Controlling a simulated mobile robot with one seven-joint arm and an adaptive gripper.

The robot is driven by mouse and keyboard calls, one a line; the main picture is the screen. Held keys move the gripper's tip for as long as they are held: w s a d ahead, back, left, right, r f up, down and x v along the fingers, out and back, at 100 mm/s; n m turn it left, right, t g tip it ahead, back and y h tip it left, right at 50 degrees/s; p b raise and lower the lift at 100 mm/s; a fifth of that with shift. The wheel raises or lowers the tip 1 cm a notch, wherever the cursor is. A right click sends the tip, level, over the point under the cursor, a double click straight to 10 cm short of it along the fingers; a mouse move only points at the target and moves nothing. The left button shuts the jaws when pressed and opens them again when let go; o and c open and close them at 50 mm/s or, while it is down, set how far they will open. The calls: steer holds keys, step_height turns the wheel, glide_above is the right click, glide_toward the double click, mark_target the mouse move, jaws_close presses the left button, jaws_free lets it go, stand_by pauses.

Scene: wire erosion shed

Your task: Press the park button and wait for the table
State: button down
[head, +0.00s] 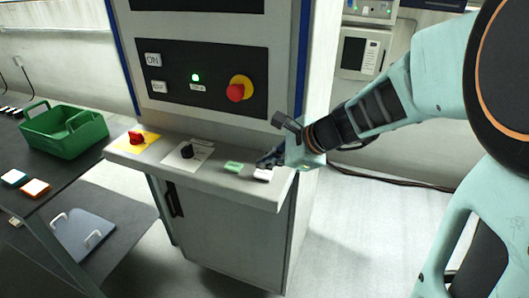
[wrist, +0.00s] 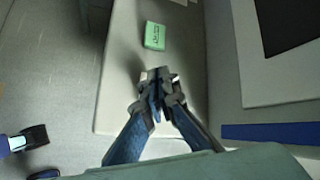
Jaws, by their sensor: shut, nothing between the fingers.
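The console ledge (head: 215,178) of a grey machine carries a green block (head: 233,167) with small dark lettering I cannot read; it also shows in the wrist view (wrist: 155,36). To its right a pale block (head: 263,175) lies right by my fingertips; in the wrist view they cover most of it. I cannot tell which one is the park button. My gripper (head: 266,163) is shut and empty, pointing down at the pale block; in the wrist view its fingertips (wrist: 158,80) meet over it. Whether they touch it is unclear. No moving table shows.
The ledge also holds a red knob (head: 137,138) on yellow and a black knob (head: 187,151) on white. The upright panel has a red stop button (head: 236,93) and a lit green lamp (head: 195,77). A green basket (head: 64,131) stands on the dark bench at left.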

steer(key=shift+f+b, duration=0.35)
steer(key=shift+f, duration=0.05)
